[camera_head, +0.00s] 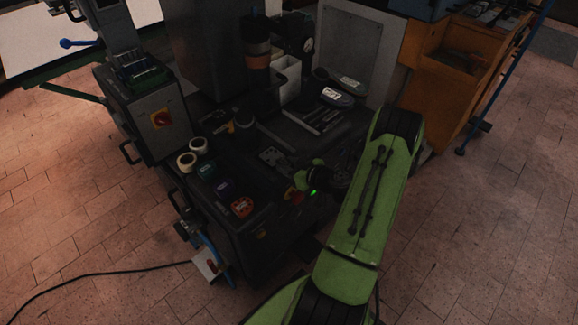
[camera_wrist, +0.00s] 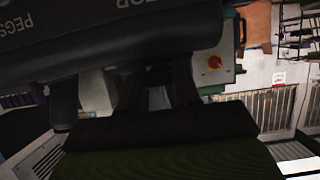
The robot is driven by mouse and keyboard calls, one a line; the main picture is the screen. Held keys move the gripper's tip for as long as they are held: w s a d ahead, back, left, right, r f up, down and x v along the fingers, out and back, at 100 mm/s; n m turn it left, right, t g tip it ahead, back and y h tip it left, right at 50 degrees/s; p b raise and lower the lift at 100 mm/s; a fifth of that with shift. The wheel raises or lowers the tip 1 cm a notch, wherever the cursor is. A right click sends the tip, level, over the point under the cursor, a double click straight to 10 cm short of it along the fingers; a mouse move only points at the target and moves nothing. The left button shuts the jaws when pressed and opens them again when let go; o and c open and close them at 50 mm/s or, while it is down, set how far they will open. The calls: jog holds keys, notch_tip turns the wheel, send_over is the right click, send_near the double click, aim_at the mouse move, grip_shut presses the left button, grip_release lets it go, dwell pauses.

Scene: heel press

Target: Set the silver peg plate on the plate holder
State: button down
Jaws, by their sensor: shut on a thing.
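My gripper (camera_wrist: 158,82) is shut on a dark-looking plate with pale upside-down lettering that includes "PEGS". I take this to be the silver peg plate (camera_wrist: 110,42). It fills the top of the wrist view, and where the fingers meet it is in shadow. In the head view my gripper (camera_head: 322,188) is a dark shape beside a green ring at the right side of the dark bench; the held plate cannot be made out there. A small grey plate-like fitting (camera_head: 271,157) lies on the bench left of my gripper. I cannot tell whether it is the plate holder.
Tape rolls (camera_head: 187,160) and several coloured items, including an orange-red one (camera_head: 242,206), line the bench's left edge. Tools (camera_head: 322,120) lie behind. A box with a red knob (camera_head: 161,118) stands at left, an orange cabinet (camera_head: 450,75) at right. The tiled floor in front is mostly clear.

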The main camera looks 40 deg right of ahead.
jog(key=c, duration=0.7)
grip_release()
jog(key=p+v, duration=0.2)
jog(key=v, duration=1.4)
jog(key=shift+p, duration=0.3)
jog(key=shift+w, duration=0.1)
